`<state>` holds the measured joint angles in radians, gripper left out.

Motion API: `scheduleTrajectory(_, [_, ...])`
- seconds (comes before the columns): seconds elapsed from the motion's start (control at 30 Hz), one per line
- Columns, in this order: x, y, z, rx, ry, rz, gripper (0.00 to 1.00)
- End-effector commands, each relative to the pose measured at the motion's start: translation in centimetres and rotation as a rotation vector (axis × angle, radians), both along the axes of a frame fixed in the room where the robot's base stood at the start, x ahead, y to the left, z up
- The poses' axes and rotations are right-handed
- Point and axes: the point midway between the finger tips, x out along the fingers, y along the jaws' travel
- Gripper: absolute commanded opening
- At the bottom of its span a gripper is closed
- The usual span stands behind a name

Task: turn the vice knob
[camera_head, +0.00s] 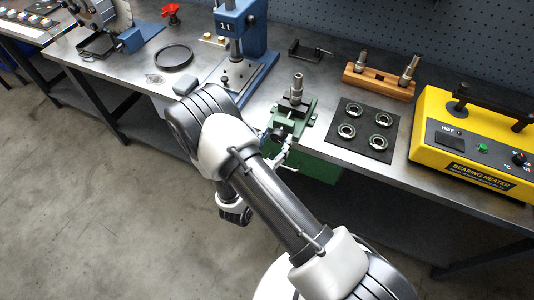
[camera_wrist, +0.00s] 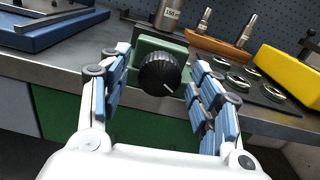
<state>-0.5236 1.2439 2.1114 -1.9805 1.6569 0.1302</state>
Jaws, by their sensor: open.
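The vice is a green block at the bench's front edge in the head view (camera_head: 306,109), with a metal cylinder (camera_head: 297,84) upright in it. Its black round knob (camera_wrist: 160,74) has a white mark and faces the camera in the wrist view. My gripper (camera_wrist: 158,85) is open, with one blue-padded finger on each side of the knob and gaps showing between pads and knob. In the head view my arm hides most of my gripper, which is near the front of the vice. The cylinder's lower part also shows above the vice in the wrist view (camera_wrist: 168,14).
A black mat with several bearing rings (camera_head: 376,148), a wooden holder (camera_head: 379,83) and a yellow bearing heater (camera_head: 455,150) are right of the vice. A blue press (camera_head: 262,30) stands to its left.

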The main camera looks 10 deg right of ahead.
Motion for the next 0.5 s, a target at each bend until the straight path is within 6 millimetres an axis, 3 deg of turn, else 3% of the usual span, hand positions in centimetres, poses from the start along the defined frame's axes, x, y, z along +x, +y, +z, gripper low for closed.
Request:
scheduleTrajectory(0.3, [-5.5, 4.2, 0.0, -0.001, 0.002, 0.008, 0.58])
scheduleTrajectory(0.5, [-7.5, 5.6, 0.0, -0.001, 0.001, 0.004, 0.58])
